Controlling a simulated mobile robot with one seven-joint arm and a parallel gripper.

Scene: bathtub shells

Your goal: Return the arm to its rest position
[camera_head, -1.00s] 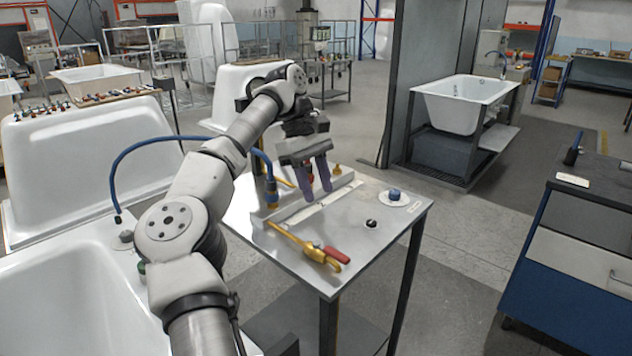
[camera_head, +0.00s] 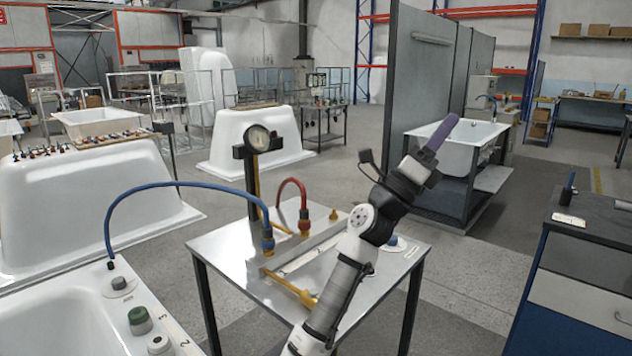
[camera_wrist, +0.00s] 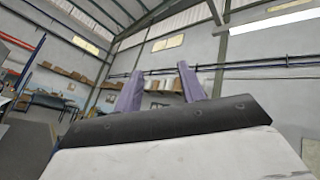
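My gripper (camera_head: 440,131) is raised above the right end of the metal table, pointing up and to the right. Its purple fingers overlap in the head view. In the wrist view my gripper (camera_wrist: 160,73) shows two purple fingers standing apart, with nothing between them, so it is open and empty. The wrist camera faces up toward the far wall and roof. My arm crosses the front right part of the table and hides some of its top.
The metal table (camera_head: 225,246) holds a blue hose (camera_head: 183,184), a red hose (camera_head: 290,182), a dial gauge (camera_head: 259,138) and a yellow-handled tool (camera_head: 292,289). A white tub (camera_head: 50,322) is at front left, a blue cabinet (camera_head: 545,292) at right. Open floor (camera_head: 465,260) lies between table and cabinet.

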